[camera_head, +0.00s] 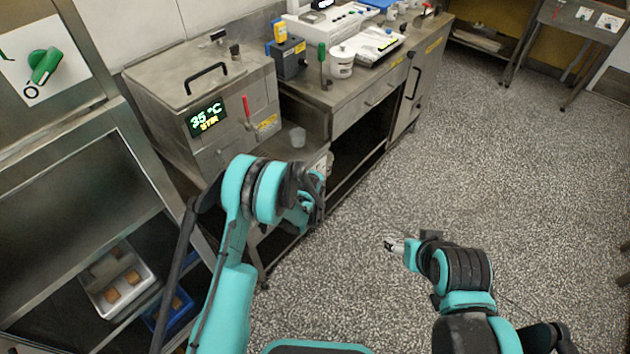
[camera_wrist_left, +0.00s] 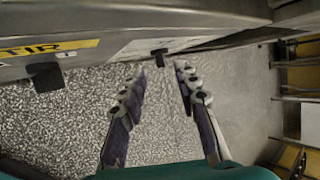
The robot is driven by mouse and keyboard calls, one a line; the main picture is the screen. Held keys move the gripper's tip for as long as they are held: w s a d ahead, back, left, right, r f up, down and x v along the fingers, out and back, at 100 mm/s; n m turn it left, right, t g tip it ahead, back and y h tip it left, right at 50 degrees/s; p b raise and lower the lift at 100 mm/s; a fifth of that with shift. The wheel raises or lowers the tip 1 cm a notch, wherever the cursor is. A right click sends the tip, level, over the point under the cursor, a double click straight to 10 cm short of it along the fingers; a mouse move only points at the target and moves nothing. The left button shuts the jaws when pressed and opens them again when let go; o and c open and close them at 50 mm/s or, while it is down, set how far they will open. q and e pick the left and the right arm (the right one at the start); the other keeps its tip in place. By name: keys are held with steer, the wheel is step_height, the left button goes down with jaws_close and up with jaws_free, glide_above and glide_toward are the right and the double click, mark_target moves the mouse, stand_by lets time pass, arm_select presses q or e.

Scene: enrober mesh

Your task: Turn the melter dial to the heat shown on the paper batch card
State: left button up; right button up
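The melter (camera_head: 205,95) is a steel box with a lid handle at the left of the head view. I cannot tell which is the heat dial. My left gripper (camera_wrist_left: 161,68) is open and empty, its fingertips just below the second knob. My right gripper (camera_head: 391,245) is over the floor, its fingers unclear. I cannot identify the batch card.
A steel bench (camera_head: 350,104) right of the melter holds a white tub (camera_head: 341,62), a scale and other items. A red-handled lever (camera_head: 246,107) is on the melter's front. Speckled floor (camera_head: 480,150) is open at right.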

arm_select(q)
steer(key=v, duration=0.6)
steer(key=shift+s+r, duration=0.15)
